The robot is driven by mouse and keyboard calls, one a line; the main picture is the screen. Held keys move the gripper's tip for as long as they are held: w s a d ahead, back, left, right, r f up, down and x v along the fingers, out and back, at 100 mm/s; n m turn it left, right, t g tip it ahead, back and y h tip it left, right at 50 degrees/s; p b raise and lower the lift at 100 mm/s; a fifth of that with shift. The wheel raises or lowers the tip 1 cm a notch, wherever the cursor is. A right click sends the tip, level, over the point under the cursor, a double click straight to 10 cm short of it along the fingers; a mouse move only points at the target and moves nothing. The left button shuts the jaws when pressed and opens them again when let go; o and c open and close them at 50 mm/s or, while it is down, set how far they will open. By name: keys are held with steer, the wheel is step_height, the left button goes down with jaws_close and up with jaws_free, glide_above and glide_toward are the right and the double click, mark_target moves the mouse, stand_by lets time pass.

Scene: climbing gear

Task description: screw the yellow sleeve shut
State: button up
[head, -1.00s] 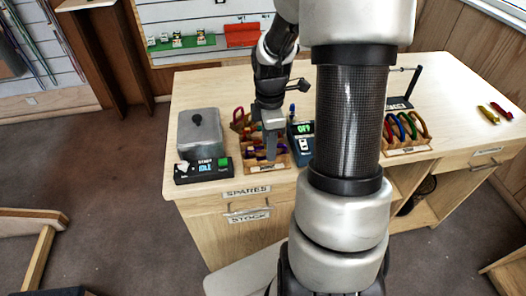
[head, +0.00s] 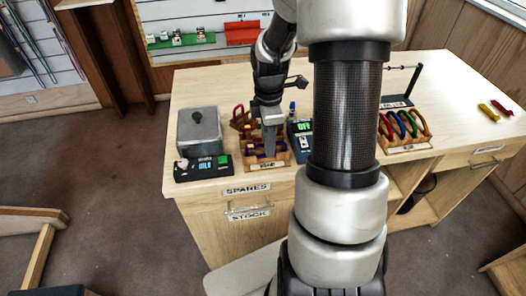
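My gripper (head: 269,155) points down over a small wooden rack (head: 280,161) at the front of the bench, left of centre. The rack holds carabiners with purple parts (head: 254,150), and the gripper covers part of it. Red and brown gear (head: 241,116) stands just behind. I cannot make out the yellow sleeve clearly; it is too small or hidden by the gripper. I see the gripper side-on, so whether its fingers are open or shut, or touch a carabiner, does not show.
Farther right are a rack of coloured carabiners (head: 404,128) and loose ones (head: 494,108).

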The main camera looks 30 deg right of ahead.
step_height(320, 180, down, 2)
steer(key=shift+b, duration=0.45)
steer(key=shift+s+a, duration=0.15)
steer(key=shift+s, duration=0.6)
steer(key=shift+r, duration=0.2)
steer(key=shift+r+p, duration=0.9)
steer(key=shift+p, duration=0.15)
steer(key=shift+w+d, duration=0.2)
steer(key=shift+w, duration=0.55)
